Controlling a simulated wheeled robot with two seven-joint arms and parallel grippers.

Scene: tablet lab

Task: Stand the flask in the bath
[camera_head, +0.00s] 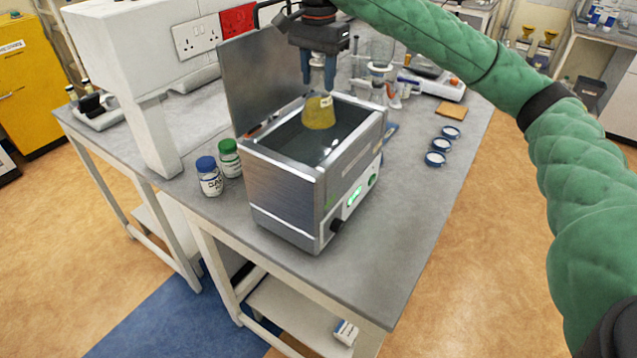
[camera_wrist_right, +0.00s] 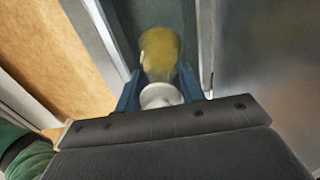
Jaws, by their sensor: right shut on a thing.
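The flask (camera_head: 320,113) is conical with yellow contents and a small label, and it is upright. My right gripper (camera_head: 319,84) comes from above and is shut on the flask's neck. The bath (camera_head: 285,190) is a steel box with its lid (camera_head: 252,80) raised at the left and a green lit display in front. The flask is inside the bath's opening in the picture; whether its base touches the bath floor I cannot tell. In the right wrist view the flask (camera_wrist_right: 160,50) sits between the blue fingers (camera_wrist_right: 160,92). My left gripper is not in view.
A blue-capped jar (camera_head: 209,178) and a green-capped jar (camera_head: 230,158) stand left of the bath. Several small blue-rimmed dishes (camera_head: 435,159) lie to the right. Glassware (camera_head: 381,60) stands behind the bath. The bench (camera_head: 400,240) is clear at the front right.

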